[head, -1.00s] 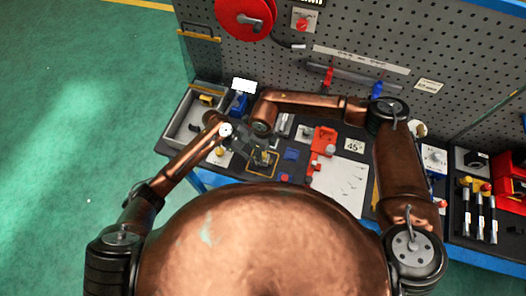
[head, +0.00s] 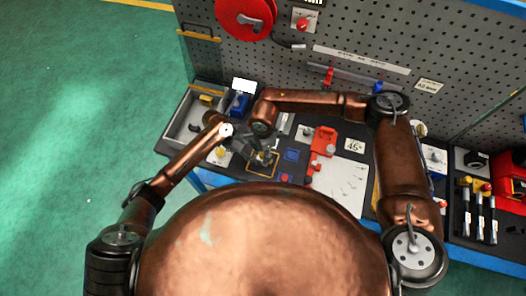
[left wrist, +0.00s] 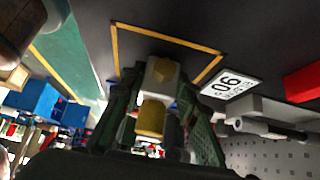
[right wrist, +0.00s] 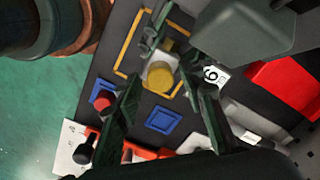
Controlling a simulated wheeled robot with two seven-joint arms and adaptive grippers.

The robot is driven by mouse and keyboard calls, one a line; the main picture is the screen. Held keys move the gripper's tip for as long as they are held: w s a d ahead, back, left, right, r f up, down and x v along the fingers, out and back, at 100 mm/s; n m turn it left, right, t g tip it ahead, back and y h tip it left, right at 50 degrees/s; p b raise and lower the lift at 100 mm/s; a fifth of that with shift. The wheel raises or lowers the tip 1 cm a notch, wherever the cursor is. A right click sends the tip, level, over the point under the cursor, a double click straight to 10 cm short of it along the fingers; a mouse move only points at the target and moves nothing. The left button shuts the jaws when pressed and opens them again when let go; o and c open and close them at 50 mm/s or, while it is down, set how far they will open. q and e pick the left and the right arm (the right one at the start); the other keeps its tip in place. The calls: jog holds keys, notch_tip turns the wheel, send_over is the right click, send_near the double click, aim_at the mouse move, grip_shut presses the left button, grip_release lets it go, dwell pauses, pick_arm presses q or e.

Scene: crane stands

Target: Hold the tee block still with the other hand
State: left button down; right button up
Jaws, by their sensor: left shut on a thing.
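The tee block is a pale metal block with brass-coloured fittings. It shows in the left wrist view (left wrist: 160,75) between the fingers of my left gripper (left wrist: 157,98), which is shut on it. In the right wrist view the tee block (right wrist: 160,72) stands just beyond my right gripper (right wrist: 165,105), whose fingers are spread apart with a brass fitting facing them. In the head view both grippers meet over the yellow-outlined square (head: 263,176) on the bench, and the arms partly hide the block.
A blue square pad (head: 291,154) and a red fixture (head: 322,141) lie right of the block. A white sheet (head: 340,186) lies farther right. A grey tray (head: 190,118) is at the left. A pegboard (head: 380,50) closes the back.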

jog(key=n, duration=0.4)
jog(key=shift+n, duration=0.4)
jog(key=n, duration=0.5)
jog(key=shift+c, duration=0.3)
grip_shut()
jog(key=m, duration=0.5)
jog(key=shift+m, duration=0.8)
jog(key=shift+o, duration=1.1)
grip_release()
